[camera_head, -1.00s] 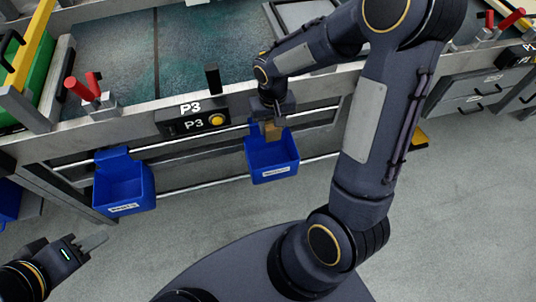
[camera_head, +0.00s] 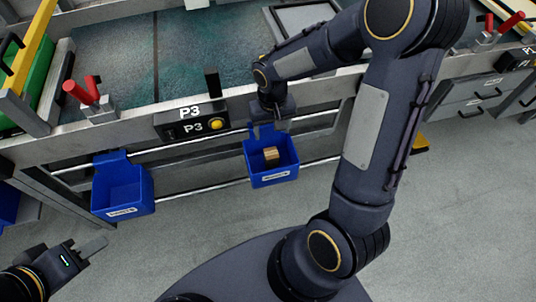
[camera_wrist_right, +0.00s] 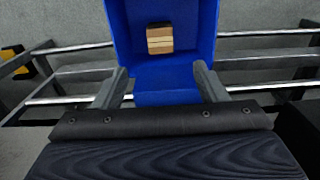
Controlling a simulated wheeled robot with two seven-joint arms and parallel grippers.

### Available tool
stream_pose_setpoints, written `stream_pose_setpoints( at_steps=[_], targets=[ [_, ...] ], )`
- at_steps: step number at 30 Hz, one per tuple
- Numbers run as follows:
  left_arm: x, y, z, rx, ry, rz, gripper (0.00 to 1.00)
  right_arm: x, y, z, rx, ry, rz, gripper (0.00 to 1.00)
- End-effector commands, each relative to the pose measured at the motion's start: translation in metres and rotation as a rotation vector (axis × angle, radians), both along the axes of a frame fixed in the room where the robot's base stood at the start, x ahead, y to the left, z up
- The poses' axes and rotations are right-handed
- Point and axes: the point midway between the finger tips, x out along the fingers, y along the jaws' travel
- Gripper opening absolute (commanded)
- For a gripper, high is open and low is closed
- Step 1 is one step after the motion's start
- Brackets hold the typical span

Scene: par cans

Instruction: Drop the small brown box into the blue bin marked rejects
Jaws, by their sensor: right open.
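The small brown box (camera_head: 270,154) lies inside the right-hand blue bin (camera_head: 273,178), which hangs from a rail under the bench. Its label is too small to read. In the right wrist view the box (camera_wrist_right: 160,38) rests in the blue bin (camera_wrist_right: 205,20), apart from my fingers. My right gripper (camera_head: 276,121) is above the back of that bin, and its fingers (camera_wrist_right: 160,90) are spread and empty. My left gripper (camera_head: 98,246) is at the lower left, away from the bins; its fingers appear close together, but whether they are shut is unclear.
A second blue bin (camera_head: 122,190) hangs on the rail to the left, empty as far as I see. The bench front carries a P3 panel (camera_head: 193,122) with a yellow button. Red-handled fixtures (camera_head: 90,98) stand on its edge. The grey floor (camera_head: 190,225) before the bins is open.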

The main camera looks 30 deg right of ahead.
Motion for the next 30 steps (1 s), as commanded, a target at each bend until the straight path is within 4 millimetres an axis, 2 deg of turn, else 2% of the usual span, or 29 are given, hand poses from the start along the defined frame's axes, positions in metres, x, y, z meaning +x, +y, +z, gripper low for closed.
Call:
stream_pose_setpoints(
  at_steps=[1, 6, 12, 30],
  targets=[
    [0.0, 0.0, 0.005, 0.0, 0.0, 0.0, 0.36, 0.001, 0.0, 0.012, 0.001, -0.006, 0.001, 0.66],
    [0.0, 0.0, 0.014, 0.0, 0.0, 0.0, 0.36, 0.001, 0.0, 0.043, 0.001, -0.005, 0.0, 0.66],
    [0.0, 0.0, 0.019, 0.0, 0.0, 0.0, 0.36, 0.001, 0.0, 0.064, 0.0, -0.003, 0.0, 0.66],
    [0.0, 0.0, 0.019, 0.0, 0.0, 0.0, 0.36, -0.001, 0.0, 0.069, 0.004, -0.006, 0.0, 0.66]
  ],
)
